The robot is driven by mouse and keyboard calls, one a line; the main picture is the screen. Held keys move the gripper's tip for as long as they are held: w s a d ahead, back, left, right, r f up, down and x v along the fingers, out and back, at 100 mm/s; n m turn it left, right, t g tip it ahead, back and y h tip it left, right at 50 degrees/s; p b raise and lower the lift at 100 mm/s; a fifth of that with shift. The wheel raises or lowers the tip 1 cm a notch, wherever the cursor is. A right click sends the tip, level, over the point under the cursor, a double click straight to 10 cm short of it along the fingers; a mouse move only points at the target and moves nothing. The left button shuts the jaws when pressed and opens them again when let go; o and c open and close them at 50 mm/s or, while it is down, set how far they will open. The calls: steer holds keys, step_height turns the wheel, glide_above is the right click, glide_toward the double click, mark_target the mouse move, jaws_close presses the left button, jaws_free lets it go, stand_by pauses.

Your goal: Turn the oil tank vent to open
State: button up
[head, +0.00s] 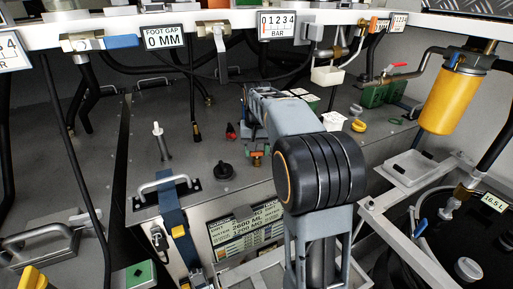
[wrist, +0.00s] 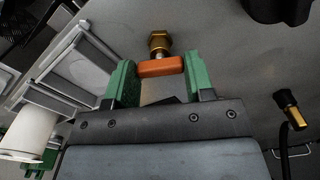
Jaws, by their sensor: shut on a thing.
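An orange handle (wrist: 160,67) on a brass fitting (wrist: 160,42) shows in the wrist view, and I take it to be the oil tank vent. The handle lies crosswise, left to right, in that view. My gripper (wrist: 160,76) has green fingers, one at each end of the handle, and is shut on it. In the head view my gripper (head: 257,156) is low over the grey tank top (head: 190,118), with a bit of orange at its tip. My arm hides part of the tank top behind it.
A black cap (head: 223,170) and an upright grey post (head: 161,141) stand left of my gripper. A brass-tipped black hose (wrist: 287,103) is at right.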

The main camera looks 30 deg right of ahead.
mark_target(257, 152)
steer(key=shift+n+p, duration=0.35)
steer(key=shift+n, duration=1.75)
steer(key=o, duration=0.9)
step_height(257, 152, up, 7)
steer(key=shift+f, duration=0.1)
steer(key=shift+r, duration=0.35)
